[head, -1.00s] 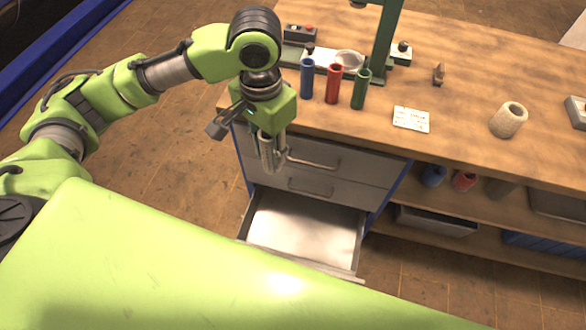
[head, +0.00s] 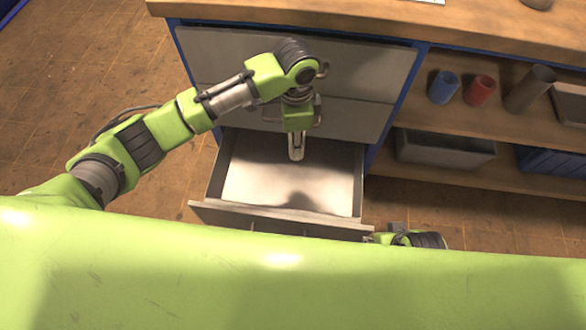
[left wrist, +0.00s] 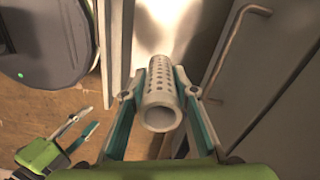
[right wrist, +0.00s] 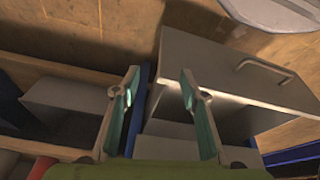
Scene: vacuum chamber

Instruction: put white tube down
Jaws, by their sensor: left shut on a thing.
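The white tube (left wrist: 160,92), a hollow cylinder with rows of holes, sits between the fingers of my left gripper (left wrist: 160,75), which is shut on it. In the head view my left gripper (head: 296,155) points down over the open bottom drawer (head: 240,207); the tube is hard to make out there. I cannot tell the exact height above the drawer floor. The visible drawer floor is bare and pale. My right gripper (right wrist: 160,75) is open and empty, beside the drawer front; it also shows in the left wrist view (left wrist: 80,132).
Closed drawers with bar handles (left wrist: 240,45) are close beside my left gripper. The workbench top (head: 330,22) is above them. The shelf to the right holds a blue tube (head: 444,87), a red tube (head: 481,90), a dark tube (head: 530,88) and a grey bin (head: 445,150).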

